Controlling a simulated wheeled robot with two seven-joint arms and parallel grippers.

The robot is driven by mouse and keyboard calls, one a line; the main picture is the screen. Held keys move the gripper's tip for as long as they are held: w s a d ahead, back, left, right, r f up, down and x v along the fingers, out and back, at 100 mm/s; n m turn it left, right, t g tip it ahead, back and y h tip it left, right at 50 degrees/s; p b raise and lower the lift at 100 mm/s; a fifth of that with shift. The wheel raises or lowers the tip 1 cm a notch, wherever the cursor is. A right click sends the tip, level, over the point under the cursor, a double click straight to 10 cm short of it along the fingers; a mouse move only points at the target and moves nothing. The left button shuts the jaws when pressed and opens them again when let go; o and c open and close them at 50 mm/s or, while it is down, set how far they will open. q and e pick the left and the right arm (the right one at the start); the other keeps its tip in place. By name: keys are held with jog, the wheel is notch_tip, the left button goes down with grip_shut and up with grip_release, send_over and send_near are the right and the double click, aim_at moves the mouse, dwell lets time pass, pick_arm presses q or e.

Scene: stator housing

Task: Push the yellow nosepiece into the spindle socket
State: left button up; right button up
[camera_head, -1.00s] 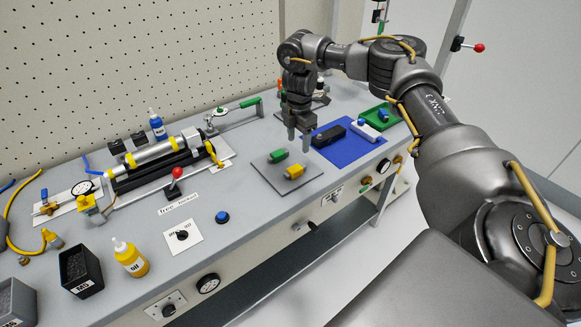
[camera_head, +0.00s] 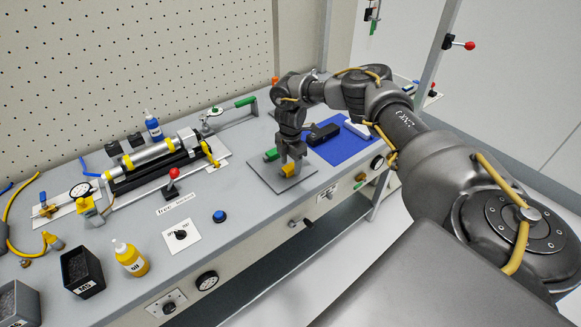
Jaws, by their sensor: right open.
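The yellow nosepiece (camera_head: 288,170) appears to be the small yellow block on a grey square plate (camera_head: 268,180). A green block (camera_head: 271,155) lies on the same plate behind and left of it. My right gripper (camera_head: 291,160) is open and points down over the yellow block, its fingers at or just above it; I cannot tell whether they touch. A silver cylinder assembly with yellow bands (camera_head: 150,160) lies on a black base at the left. I cannot make out for sure which part is the spindle socket. My left gripper is not in view.
A blue mat (camera_head: 345,150) with a black part (camera_head: 323,134) lies right of the plate. The bench front edge runs close by the plate.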

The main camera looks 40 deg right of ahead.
jog(key=shift+f, duration=0.25)
jog(key=c, duration=1.2)
jog(key=shift+o, duration=0.2)
jog(key=shift+r, duration=0.15)
